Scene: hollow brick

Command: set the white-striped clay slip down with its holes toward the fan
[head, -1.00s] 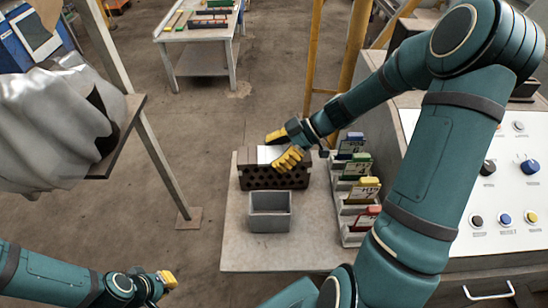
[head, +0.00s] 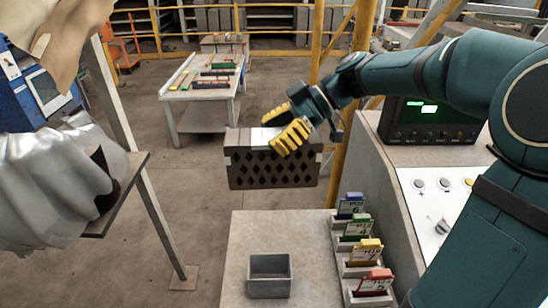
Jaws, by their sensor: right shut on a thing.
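The clay slip is a dark brown hollow brick (head: 272,168) in the head view. Rows of diamond-shaped holes show on the face toward me. A white stripe (head: 259,138) shows on its top near the gripper. My right gripper (head: 270,134) has its yellow fingers shut on the brick from above. The brick looks roughly level and hangs above the far end of the near table (head: 250,232). My left gripper is out of view. I cannot make out a fan.
A grey open box (head: 270,284) stands on the near table. A rack of coloured cards (head: 357,232) lines its right side. A control panel (head: 425,185) is at right. A shelf with silvery sheeting (head: 55,190) is at left. Another table (head: 205,92) stands behind.

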